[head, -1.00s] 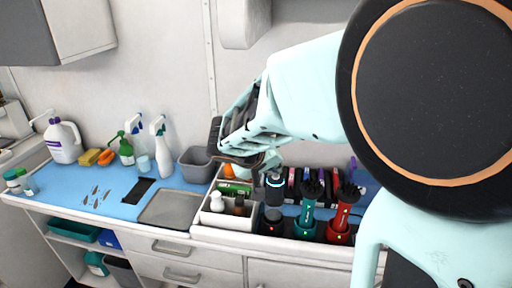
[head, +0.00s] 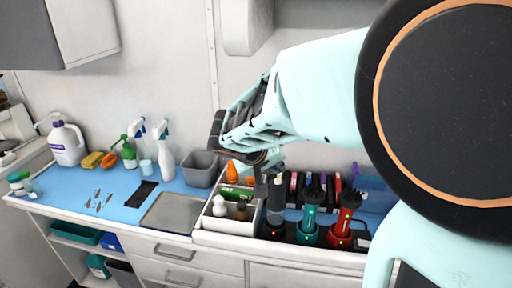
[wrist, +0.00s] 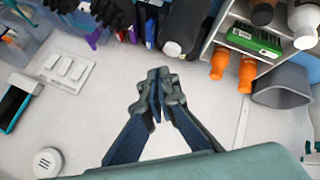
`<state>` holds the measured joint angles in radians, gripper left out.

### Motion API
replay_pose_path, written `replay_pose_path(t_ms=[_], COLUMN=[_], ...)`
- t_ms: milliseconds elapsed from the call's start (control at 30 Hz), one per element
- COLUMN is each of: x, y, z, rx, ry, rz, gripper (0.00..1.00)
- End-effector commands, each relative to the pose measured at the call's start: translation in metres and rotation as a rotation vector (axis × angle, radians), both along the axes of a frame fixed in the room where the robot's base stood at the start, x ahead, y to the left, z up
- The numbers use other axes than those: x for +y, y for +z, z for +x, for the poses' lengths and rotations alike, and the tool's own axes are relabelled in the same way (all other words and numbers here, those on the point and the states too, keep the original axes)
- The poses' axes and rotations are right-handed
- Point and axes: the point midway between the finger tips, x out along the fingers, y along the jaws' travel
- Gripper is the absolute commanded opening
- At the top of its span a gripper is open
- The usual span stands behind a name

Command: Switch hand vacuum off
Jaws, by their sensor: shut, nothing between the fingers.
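My gripper (wrist: 158,86) is shut and empty, apart from that cylinder. In the head view my gripper (head: 262,158) is above and behind the black device, and my arm hides part of that area.
A white divided caddy (head: 232,222) with bottles stands left of the docks. A grey bin (head: 200,170), a metal tray (head: 172,213) and spray bottles (head: 163,160) are further left. A row of coloured items stands behind the docks. The blue mat (head: 120,210) has some bare room.

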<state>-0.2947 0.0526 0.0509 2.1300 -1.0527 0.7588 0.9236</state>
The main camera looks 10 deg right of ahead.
Motion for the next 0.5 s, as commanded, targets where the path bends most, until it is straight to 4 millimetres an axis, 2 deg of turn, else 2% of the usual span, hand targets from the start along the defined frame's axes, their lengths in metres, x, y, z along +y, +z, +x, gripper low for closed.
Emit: replay_pose_path(t_ms=[33,300,500], x=[0.000,0.000,0.000], y=[0.009,0.036,0.048], z=[0.000,0.000,0.000], rx=[-0.003,-0.002,0.000], ry=[0.000,0.000,-0.001], rz=[0.001,0.001,0.001], gripper=[0.00,0.00,0.00])
